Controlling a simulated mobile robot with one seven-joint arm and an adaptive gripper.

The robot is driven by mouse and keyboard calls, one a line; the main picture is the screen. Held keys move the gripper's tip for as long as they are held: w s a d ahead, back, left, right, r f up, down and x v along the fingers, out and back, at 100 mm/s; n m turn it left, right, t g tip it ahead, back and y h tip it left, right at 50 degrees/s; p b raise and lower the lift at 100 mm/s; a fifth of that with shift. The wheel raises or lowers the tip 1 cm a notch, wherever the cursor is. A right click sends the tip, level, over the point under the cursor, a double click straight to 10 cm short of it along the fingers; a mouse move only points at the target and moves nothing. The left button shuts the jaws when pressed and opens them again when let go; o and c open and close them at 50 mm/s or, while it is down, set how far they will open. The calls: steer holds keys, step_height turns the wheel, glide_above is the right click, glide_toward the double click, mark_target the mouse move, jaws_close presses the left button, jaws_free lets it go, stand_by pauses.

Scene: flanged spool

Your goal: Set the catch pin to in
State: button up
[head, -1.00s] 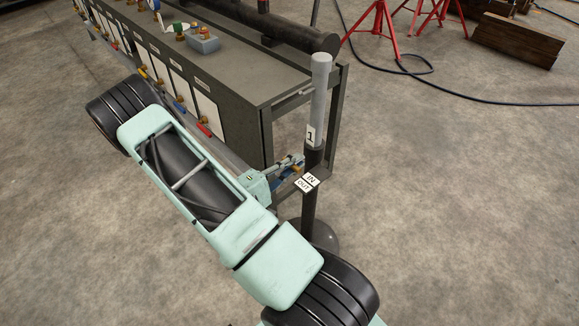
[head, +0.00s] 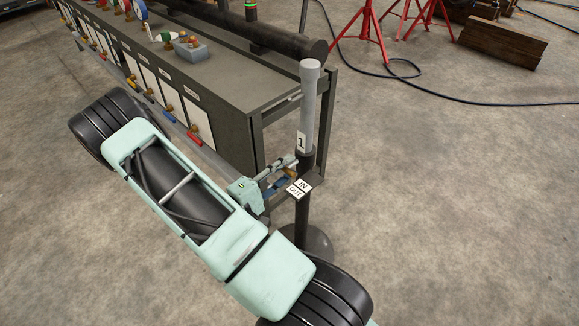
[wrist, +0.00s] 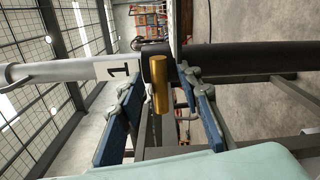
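The catch pin shows as a brass-coloured cylinder (wrist: 161,85) in the wrist view, sticking out from the dark collar of a post. The post (head: 307,110) stands upright in the head view, with a grey upper tube marked 1 and a dark lower part. A white plate (head: 299,188) reading IN and OUT is on it. My gripper (head: 281,174) is beside the post at plate height. In the wrist view its two blue-padded fingers are spread, one on each side of the pin, with gaps visible. In the head view the pin is hidden behind the post.
A long grey bench (head: 235,85) with coloured valves stands behind the post, close to my gripper. A dark pipe (head: 250,30) lies along it. Red stands (head: 370,30), a wooden block (head: 500,40) and a black hose are at the back right. The right floor is clear.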

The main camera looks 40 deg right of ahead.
steer(key=a, duration=1)
steer(key=shift+s+a, duration=0.3)
steer(key=shift+s, duration=0.15)
